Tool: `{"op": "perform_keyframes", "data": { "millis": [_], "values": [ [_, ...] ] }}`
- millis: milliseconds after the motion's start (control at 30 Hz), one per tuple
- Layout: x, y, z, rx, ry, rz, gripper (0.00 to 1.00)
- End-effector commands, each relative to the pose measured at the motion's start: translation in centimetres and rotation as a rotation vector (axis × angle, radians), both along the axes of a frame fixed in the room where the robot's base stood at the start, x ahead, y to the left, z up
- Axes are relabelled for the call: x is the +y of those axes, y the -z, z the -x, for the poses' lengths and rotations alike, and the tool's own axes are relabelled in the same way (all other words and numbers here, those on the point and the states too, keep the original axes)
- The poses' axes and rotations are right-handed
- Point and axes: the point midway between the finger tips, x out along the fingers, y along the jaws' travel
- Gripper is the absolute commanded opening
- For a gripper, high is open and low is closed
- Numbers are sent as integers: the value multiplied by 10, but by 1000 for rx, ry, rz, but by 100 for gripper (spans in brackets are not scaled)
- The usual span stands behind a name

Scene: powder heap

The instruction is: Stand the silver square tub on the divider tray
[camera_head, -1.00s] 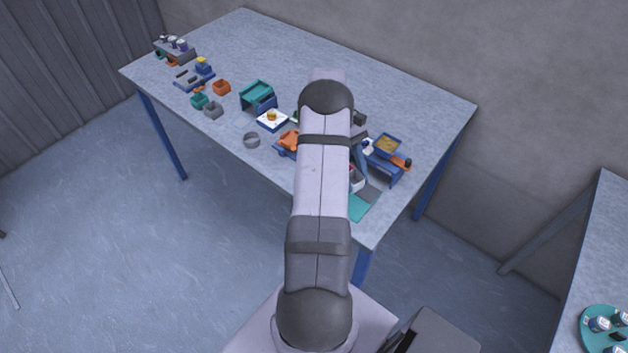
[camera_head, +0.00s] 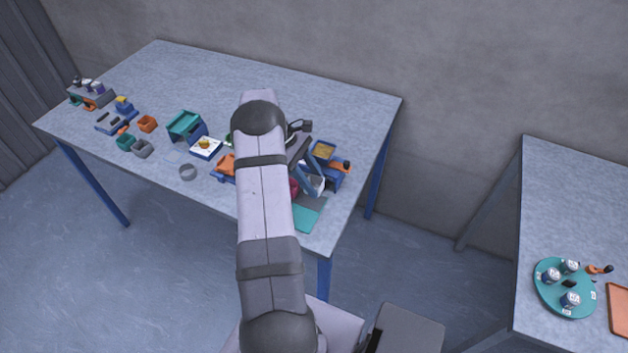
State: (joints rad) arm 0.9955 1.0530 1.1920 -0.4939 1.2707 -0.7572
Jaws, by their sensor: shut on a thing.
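A small silver-white square tub (camera_head: 315,187) shows beside my forearm near the front right corner of the table. My gripper (camera_head: 311,174) is mostly hidden by my own arm and appears shut on this tub. A flat two-part piece, teal and grey (camera_head: 306,217), lies just below the tub in the picture. It may be the divider tray, but I cannot tell for sure. I cannot tell whether the tub touches anything under it.
A blue stand with a yellowish top (camera_head: 323,150) is close behind the tub. Small bins and a teal stand (camera_head: 185,123) are farther left. A second table holds a round teal tray (camera_head: 550,297).

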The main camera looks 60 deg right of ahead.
Motion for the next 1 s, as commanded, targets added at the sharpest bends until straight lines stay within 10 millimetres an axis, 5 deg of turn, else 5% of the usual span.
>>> {"op": "perform_keyframes", "data": {
  "millis": [500,1000],
  "values": [
    [0,43,0,0,0,1,15],
    [0,46,0,0,1,1,15]
  ]
}}
